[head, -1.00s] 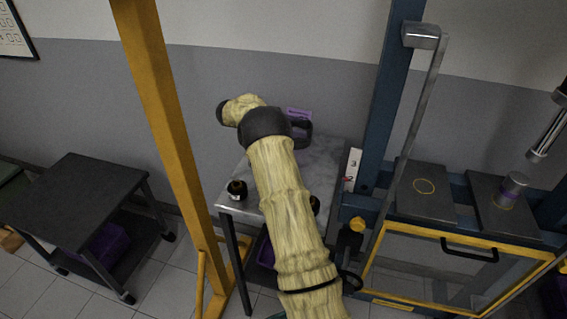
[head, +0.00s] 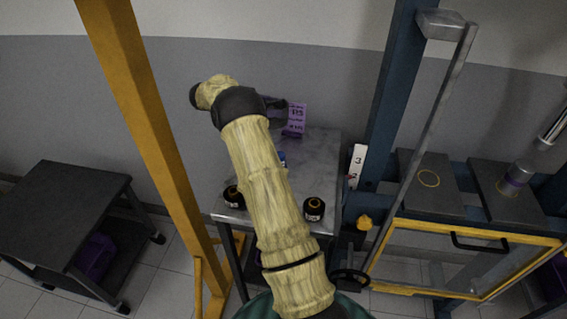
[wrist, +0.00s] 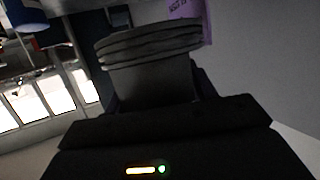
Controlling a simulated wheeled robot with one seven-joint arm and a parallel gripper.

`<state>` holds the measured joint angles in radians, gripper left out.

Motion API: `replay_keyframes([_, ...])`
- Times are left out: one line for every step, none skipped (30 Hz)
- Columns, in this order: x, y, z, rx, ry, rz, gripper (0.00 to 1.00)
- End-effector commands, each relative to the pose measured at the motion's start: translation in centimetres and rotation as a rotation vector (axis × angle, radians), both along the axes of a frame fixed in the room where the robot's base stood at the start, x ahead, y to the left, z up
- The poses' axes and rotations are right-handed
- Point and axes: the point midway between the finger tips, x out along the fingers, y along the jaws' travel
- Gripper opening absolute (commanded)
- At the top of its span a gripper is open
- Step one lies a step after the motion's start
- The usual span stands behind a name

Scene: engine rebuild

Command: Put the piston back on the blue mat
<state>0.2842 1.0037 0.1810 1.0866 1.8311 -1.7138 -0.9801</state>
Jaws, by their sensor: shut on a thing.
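My gripper (head: 276,106) is above the back of the grey-topped table, partly hidden behind my wrist in the head view. In the wrist view it is shut on a dark grey piece with ring-like ridges at its top, which looks like the piston (wrist: 150,45). The piece is held clear of the table; in the head view I cannot make it out against the dark gripper. No blue mat can be made out in either view. A small blue object (head: 282,157) shows on the table beside my arm.
A blue frame with a yellow-edged guard (head: 470,290) stands right.

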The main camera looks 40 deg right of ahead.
Motion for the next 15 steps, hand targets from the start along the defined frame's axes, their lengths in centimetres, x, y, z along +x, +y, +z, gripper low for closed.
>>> replay_keyframes([0.0, 0.0, -0.1, -0.001, 0.000, 0.000, 0.14])
replay_keyframes([0.0, 0.0, -0.3, -0.001, 0.000, 0.000, 0.14])
replay_keyframes([0.0, 0.0, -0.6, -0.002, 0.001, 0.000, 0.14])
replay_keyframes([0.0, 0.0, -1.0, -0.001, 0.002, -0.001, 0.14])
replay_keyframes([0.0, 0.0, -1.4, -0.001, 0.003, 0.000, 0.14])
replay_keyframes([0.0, 0.0, -2.1, 0.000, 0.004, 0.000, 0.14])
replay_keyframes([0.0, 0.0, -2.7, 0.000, 0.004, 0.000, 0.14])
replay_keyframes([0.0, 0.0, -3.2, 0.000, 0.004, 0.000, 0.14])
replay_keyframes([0.0, 0.0, -4.0, -0.001, 0.003, 0.001, 0.14])
replay_keyframes([0.0, 0.0, -4.5, -0.001, 0.003, 0.000, 0.14])
replay_keyframes([0.0, 0.0, -4.9, -0.001, 0.003, 0.000, 0.14])
replay_keyframes([0.0, 0.0, -5.4, -0.001, 0.002, -0.001, 0.14])
replay_keyframes([0.0, 0.0, -5.7, -0.002, 0.001, 0.000, 0.14])
replay_keyframes([0.0, 0.0, -5.9, -0.002, 0.000, 0.000, 0.14])
replay_keyframes([0.0, 0.0, -6.1, -0.002, 0.000, 0.000, 0.14])
